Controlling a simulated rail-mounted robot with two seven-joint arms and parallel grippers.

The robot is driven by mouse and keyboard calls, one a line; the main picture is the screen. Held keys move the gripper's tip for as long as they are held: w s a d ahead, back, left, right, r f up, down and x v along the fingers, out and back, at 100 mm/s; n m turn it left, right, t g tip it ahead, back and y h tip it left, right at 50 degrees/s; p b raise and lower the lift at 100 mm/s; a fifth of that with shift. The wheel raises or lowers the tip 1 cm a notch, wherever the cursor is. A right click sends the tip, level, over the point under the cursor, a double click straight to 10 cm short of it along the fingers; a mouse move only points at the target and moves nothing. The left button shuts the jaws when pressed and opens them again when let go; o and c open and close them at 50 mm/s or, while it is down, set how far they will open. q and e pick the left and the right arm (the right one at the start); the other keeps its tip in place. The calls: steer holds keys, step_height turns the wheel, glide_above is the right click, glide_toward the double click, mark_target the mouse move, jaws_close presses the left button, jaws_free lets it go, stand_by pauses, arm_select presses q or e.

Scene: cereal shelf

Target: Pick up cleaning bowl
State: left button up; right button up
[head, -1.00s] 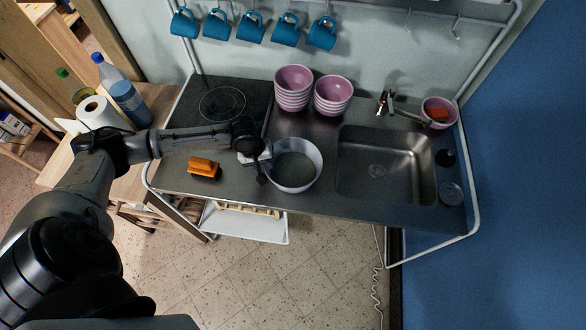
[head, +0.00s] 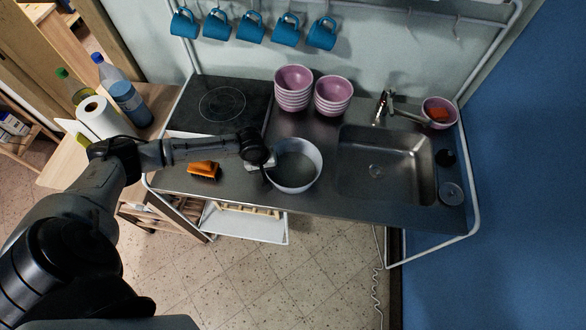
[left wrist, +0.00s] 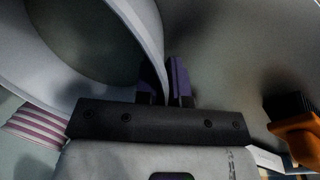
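The cleaning bowl (head: 294,170) is white with a grey inside and stands upright on the metal counter, left of the sink. It fills the upper left of the left wrist view (left wrist: 150,22). My left gripper (head: 267,167) is at the bowl's left rim. In the left wrist view its purple fingers (left wrist: 166,82) are close together, one on each side of the bowl wall, so it looks shut on the rim. The lower part of the fingers is partly hidden by the wall. My right gripper is not in view.
An orange brush (head: 204,169) lies left of the bowl. Stacked pink bowls (head: 293,88) stand behind it, and the sink (head: 385,165) is to the right. A pink bowl with an orange sponge (head: 439,114) is at the back right. Blue mugs (head: 286,30) hang above.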

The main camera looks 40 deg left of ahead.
arm_select(q)
steer(key=shift+c, duration=0.7)
jaws_close()
steer(key=shift+r, duration=0.25)
steer(key=shift+w+d+v, duration=0.1)
steer(key=shift+w+v, duration=0.05)
steer(key=shift+v, duration=0.65)
steer(key=shift+w+d+v, duration=0.1)
steer(key=shift+v, duration=0.7)
steer(key=shift+d+r, duration=0.25)
steer(key=shift+r, duration=0.2)
steer(key=w+d+r, duration=0.1)
steer(key=d+r, duration=0.5)
steer(key=d, duration=0.4)
steer(key=shift+w+d+r, duration=0.25)
steer(key=shift+w+d, duration=0.05)
steer(key=shift+d, duration=0.1)
steer(key=shift+d, duration=0.15)
